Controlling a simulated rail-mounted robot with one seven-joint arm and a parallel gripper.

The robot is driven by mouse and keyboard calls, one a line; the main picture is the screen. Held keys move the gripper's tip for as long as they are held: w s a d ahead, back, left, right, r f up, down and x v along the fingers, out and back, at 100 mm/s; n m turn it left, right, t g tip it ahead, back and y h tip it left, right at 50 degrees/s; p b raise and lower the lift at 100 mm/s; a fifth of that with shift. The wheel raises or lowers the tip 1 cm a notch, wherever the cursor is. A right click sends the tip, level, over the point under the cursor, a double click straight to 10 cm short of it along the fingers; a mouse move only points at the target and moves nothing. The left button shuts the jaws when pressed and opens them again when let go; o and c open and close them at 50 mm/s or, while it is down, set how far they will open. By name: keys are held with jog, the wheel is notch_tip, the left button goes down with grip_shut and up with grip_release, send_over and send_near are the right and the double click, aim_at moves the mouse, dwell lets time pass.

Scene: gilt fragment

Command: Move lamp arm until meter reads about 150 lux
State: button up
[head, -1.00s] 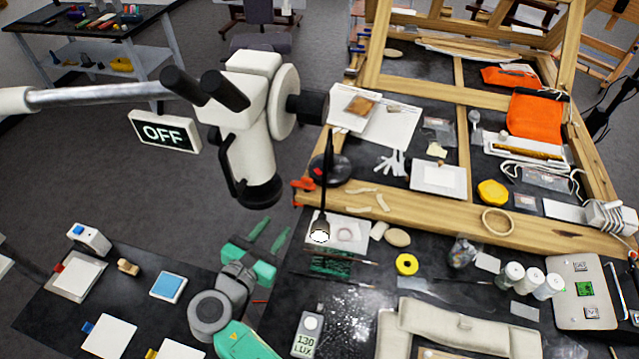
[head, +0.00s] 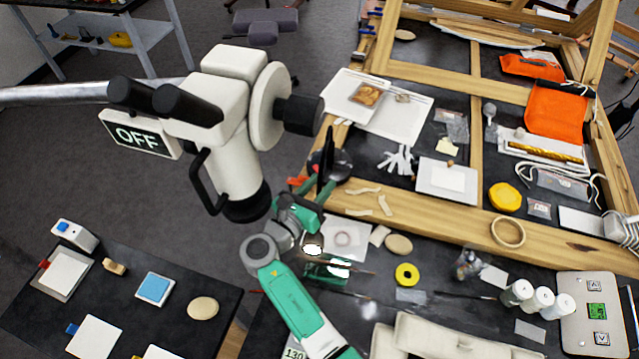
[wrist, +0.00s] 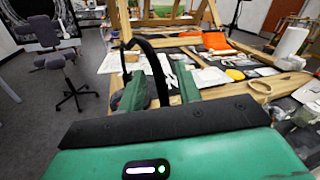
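The black desk lamp has a round base (head: 338,165) on the wooden frame's edge, and its thin dark arm (head: 325,175) runs down to a lit lamp head (head: 312,243). The lux meter (head: 295,350) lies at the bottom of the head view, mostly hidden by my green arm; its display shows 130. My gripper (head: 312,205) is at the lamp arm. In the wrist view, its green fingers (wrist: 157,90) stand apart, with the curved black lamp arm (wrist: 150,55) showing between and beyond them. I cannot tell whether either finger touches it.
A white microscope (head: 235,130) with an OFF sign (head: 138,135) hangs to the left of the lamp. The wooden frame (head: 450,222) lies right of the gripper. White bottles (head: 535,297) and a yellow tape roll (head: 407,274) stand on the dark table.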

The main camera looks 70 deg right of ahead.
aim_at(313, 243)
jog(key=shift+d, duration=0.2)
grip_shut()
jog(key=shift+f, duration=0.35)
grip_release()
jog(key=shift+r+h, duration=0.1)
jog(key=shift+h, duration=0.2)
jog(key=w+a, duration=0.1)
jog(key=a, duration=0.6)
jog(key=shift+w+a+b, duration=0.2)
jog(key=shift+a+b, duration=0.1)
jog(key=shift+a, duration=0.1)
